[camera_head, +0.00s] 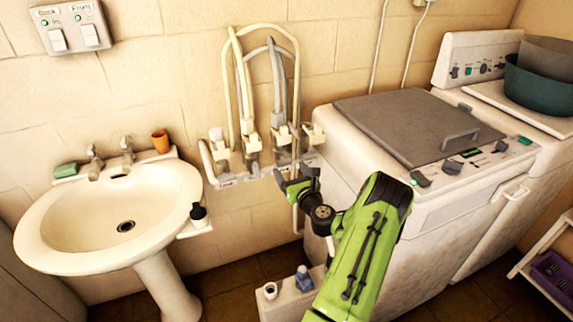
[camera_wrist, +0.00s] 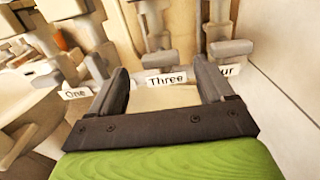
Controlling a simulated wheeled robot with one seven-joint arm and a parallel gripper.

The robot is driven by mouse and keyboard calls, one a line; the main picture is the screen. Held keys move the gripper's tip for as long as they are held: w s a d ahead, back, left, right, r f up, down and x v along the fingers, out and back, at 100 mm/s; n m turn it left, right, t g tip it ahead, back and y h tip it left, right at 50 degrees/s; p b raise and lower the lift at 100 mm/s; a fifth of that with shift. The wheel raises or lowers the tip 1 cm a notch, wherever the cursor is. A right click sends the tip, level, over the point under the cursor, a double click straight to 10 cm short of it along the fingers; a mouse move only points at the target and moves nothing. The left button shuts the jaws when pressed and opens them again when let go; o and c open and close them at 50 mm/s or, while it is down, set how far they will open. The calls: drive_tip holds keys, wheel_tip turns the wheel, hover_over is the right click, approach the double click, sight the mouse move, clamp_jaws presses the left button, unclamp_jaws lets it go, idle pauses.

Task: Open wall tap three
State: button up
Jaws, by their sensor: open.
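Wall tap three (camera_head: 281,136) is one of several pale taps in a row on the wall, with a hose rising from it. In the wrist view, tap three (camera_wrist: 160,58) stands just above its white label "Three" (camera_wrist: 166,79). My gripper (camera_head: 297,182) is just in front of and below the right part of the tap row. In the wrist view my gripper (camera_wrist: 161,80) is open and empty. Its dark fingers lie left and right of the label "Three", apart from the tap. I cannot tell how far the tap's handle is turned.
A label "One" (camera_wrist: 75,93) shows at left; a label ending "ur" (camera_wrist: 226,70) is partly hidden by the right finger. A washing machine (camera_head: 400,125) stands close at right. A washbasin (camera_head: 75,215) is at left.

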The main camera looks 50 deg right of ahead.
sight(285, 163)
drive_tip(key=x, duration=0.3)
drive_tip(key=shift+w+d, duration=0.25)
drive_tip(key=shift+c, duration=0.2)
drive_tip(key=c, duration=1)
